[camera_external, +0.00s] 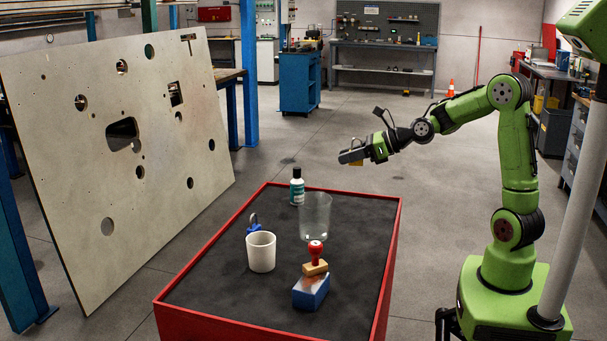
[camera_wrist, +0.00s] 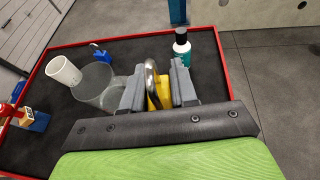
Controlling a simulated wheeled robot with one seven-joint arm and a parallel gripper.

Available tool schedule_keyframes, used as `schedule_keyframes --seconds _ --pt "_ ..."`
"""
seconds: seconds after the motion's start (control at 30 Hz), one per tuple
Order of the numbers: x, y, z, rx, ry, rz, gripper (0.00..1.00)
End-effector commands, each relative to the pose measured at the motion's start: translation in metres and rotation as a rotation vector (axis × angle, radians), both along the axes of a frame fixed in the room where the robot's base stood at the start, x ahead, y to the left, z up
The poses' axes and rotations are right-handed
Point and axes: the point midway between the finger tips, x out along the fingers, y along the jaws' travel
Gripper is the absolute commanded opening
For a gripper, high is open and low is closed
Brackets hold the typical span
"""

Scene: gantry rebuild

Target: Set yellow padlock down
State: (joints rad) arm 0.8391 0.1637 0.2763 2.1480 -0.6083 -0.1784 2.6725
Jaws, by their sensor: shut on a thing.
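The yellow padlock (camera_wrist: 163,92) with its metal shackle is held between the fingers of my gripper (camera_wrist: 158,94) in the wrist view. In the external view my gripper (camera_external: 352,157) is in the air above the far right part of the red-rimmed table, and only a bit of yellow (camera_external: 356,163) shows under the fingers. The table (camera_external: 215,270) has a dark top. The padlock is apart from the table top.
The table's left and front right areas are bare.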

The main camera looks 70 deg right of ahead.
Motion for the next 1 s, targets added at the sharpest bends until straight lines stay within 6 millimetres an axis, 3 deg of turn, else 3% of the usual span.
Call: schedule_keyframes --seconds 0.27,0.4,0.6,0.8,0.97,1.0 --pt "0.013 0.076 -0.003 0.001 0.0 0.257 0.0" --pt "0.012 0.139 -0.003 0.001 -0.002 0.473 0.0" --pt "-0.006 0.223 -0.001 0.0 -0.003 0.781 0.0" --pt "-0.025 0.27 0.001 -0.001 -0.004 0.969 0.0" --pt "-0.04 0.296 0.004 -0.002 -0.004 1.081 0.0" --pt "-0.039 0.294 -0.008 0.003 0.003 1.072 0.0"
